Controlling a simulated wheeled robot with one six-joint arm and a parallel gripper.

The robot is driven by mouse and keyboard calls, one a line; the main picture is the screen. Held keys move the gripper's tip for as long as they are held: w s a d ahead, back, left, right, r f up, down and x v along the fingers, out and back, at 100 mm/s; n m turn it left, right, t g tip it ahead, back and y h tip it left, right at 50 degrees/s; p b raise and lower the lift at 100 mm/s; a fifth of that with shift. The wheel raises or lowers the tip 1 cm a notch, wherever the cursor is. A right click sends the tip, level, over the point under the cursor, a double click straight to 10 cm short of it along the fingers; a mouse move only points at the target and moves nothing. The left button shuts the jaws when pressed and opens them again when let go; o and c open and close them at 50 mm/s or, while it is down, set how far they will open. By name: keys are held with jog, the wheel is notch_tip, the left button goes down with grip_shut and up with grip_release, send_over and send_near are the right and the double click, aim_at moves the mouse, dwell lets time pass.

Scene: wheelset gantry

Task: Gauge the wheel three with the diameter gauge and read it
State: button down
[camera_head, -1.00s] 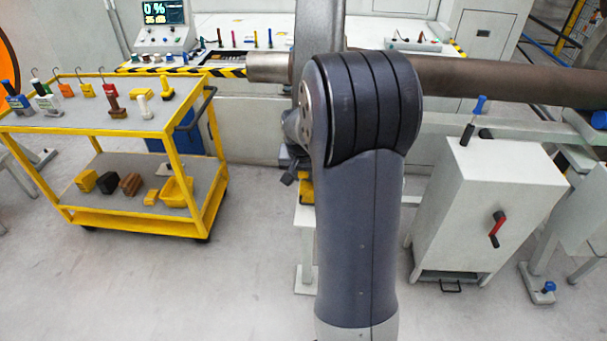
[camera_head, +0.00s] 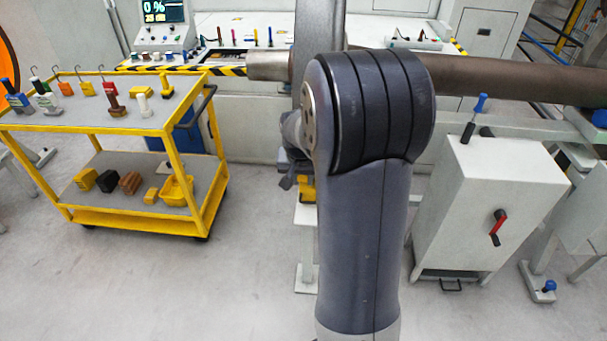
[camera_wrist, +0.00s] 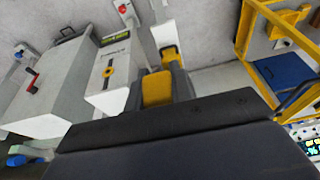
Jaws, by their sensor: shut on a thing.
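My gripper (camera_wrist: 160,74) shows in the wrist view with its dark fingers shut on a yellow block-like part (camera_wrist: 157,89). Most of the held thing is hidden, so I cannot tell for certain that it is the diameter gauge. In the head view my arm hides most of the gripper and its load; a little yellow shows low behind the arm. A brown axle (camera_head: 500,80) runs across the back, with a bright journal end (camera_head: 267,66) on the left. I cannot pick out wheel three or a reading.
A yellow cart (camera_head: 118,224) with stamps, hooked pieces and blocks stands left. A white cabinet (camera_head: 490,205) with a red-handled crank stands right. A console screen (camera_head: 162,12) shows "0 %".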

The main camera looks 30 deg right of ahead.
jog(key=s+a+b, duration=0.1)
jog(key=s+a, duration=0.2)
jog(key=s, duration=0.2)
jog(key=shift+s+a, duration=0.35)
jog(key=shift+a, duration=0.05)
dwell(0.4)
dwell(0.4)
